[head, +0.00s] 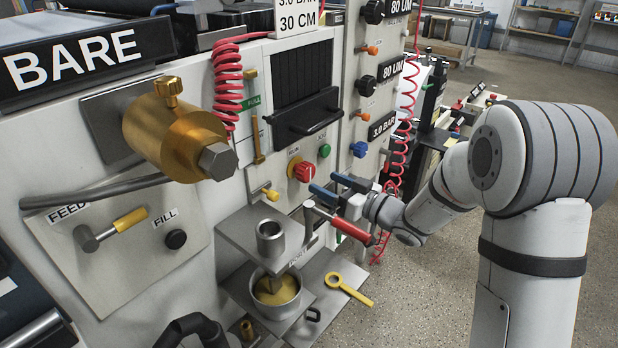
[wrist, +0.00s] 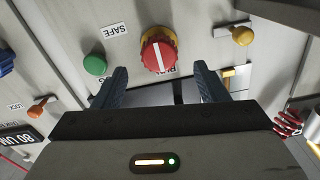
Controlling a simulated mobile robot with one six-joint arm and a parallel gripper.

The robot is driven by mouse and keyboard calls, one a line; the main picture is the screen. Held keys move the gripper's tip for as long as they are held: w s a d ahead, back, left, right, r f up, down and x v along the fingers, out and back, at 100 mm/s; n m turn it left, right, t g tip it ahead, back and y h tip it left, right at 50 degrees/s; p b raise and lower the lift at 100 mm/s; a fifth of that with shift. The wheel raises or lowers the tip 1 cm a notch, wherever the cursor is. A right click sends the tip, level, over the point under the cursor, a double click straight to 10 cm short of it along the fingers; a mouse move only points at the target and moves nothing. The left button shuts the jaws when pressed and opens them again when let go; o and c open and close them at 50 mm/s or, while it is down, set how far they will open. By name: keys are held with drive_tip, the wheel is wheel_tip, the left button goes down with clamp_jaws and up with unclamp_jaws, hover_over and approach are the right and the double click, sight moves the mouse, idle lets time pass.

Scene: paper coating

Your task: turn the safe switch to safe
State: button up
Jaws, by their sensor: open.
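The safe switch is a red round knob (head: 303,172) on a yellow base on the machine's pale front panel. In the wrist view the knob (wrist: 158,55) carries a white line lying nearly upright in the picture. An upside-down SAFE label (wrist: 113,31) sits to its upper left, and a partly hidden label lies just below it. My gripper (head: 323,182) is open and empty, just in front of the knob. In the wrist view its two blue-grey fingers (wrist: 160,72) stand to either side below the knob, apart from it.
A green button (wrist: 95,65) and a yellow knob (wrist: 242,36) flank the switch. A black-handled drawer front (head: 305,117) is above. Red coiled hoses (head: 405,110) hang at right.

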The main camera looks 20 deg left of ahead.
sight(310, 175)
drive_tip(key=x, duration=0.6)
drive_tip(key=shift+w+a, duration=0.15)
drive_tip(key=shift+a, duration=0.2)
drive_tip(key=shift+c, duration=0.5)
drive_tip(key=c, duration=0.9)
